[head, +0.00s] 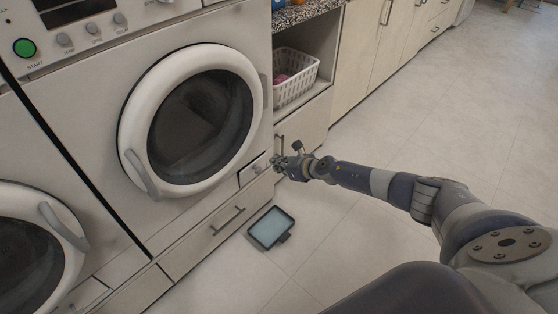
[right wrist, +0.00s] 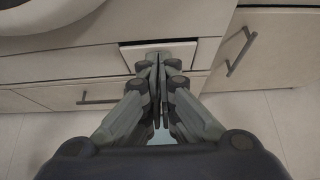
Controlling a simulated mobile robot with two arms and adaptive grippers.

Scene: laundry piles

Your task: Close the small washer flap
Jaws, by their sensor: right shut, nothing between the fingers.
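The small washer flap (head: 247,174) is a pale rectangular panel low at the right corner of the washer (head: 90,90), below its round door. In the right wrist view the flap (right wrist: 132,54) has a dark outline around it; I cannot tell how far it stands out from the front. My right gripper (head: 275,164) is shut and empty, with its fingertips right at the flap's face. In the right wrist view the closed fingers (right wrist: 158,62) cover the flap's middle and point at it; whether they touch is unclear. My left gripper is not in view.
A dark-framed tray (head: 270,228) lies on the floor below, in front of the drawer (head: 215,226) under the washer. A white basket (head: 296,78) sits in the open cabinet at right. Another washer (head: 20,235) stands at left. The tiled floor at right is clear.

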